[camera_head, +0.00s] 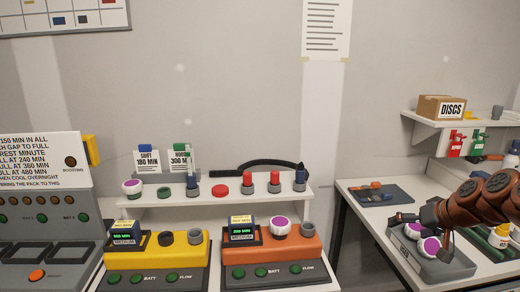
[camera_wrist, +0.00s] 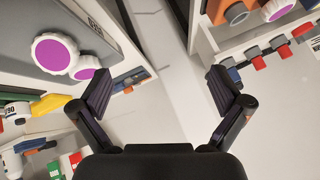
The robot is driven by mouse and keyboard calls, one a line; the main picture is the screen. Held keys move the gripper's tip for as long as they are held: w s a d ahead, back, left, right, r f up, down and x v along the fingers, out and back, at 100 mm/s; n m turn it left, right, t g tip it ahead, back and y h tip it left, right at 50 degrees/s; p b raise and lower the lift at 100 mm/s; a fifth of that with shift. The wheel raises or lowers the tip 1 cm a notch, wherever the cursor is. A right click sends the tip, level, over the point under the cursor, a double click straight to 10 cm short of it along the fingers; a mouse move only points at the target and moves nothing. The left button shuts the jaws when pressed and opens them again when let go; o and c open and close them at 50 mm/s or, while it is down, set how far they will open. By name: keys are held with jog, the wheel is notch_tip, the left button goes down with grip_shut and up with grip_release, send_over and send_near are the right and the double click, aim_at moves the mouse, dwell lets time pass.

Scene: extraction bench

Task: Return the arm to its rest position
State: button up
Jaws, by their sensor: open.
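My gripper (camera_wrist: 158,92) is open in the wrist view, its two dark fingers spread wide with nothing between them. In the head view my gripper (camera_head: 424,232) is at the right, at the end of my brown arm, over or in front of the right-hand bench (camera_head: 350,205). A grey block (camera_head: 458,267) with two white, purple-topped knobs (camera_head: 431,246) is close to the fingers there. I cannot tell the exact gap in depth.
A yellow unit (camera_head: 160,258) and an orange unit (camera_head: 300,250) stand on the middle bench below a raised shelf (camera_head: 215,207). A dark tray (camera_head: 380,196) lies at the right bench's back. A wall shelf (camera_head: 425,130) carries a DISCS box (camera_head: 441,107). A gap separates the benches.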

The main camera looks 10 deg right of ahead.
jog(key=s+a+n+g+y, duration=0.15)
jog(key=s+a, duration=0.35)
jog(key=a, duration=0.7)
jog(key=s+a+n+g+h, duration=0.1)
jog(key=s+a+n+g, duration=0.3)
jog(key=a, duration=0.8)
jog(key=s+a+f+m+g+h, duration=0.1)
jog(key=s+a+f+g, duration=0.1)
jog(key=s, duration=0.9)
jog(key=s+a+f+m+g+h, duration=0.1)
jog(key=s+f, duration=0.4)
jog(key=s, duration=0.7)
jog(key=shift+s+a+f+g+h, duration=0.15)
jog(key=shift+s+a+g+h, duration=0.15)
jog(key=shift+a+g, duration=0.35)
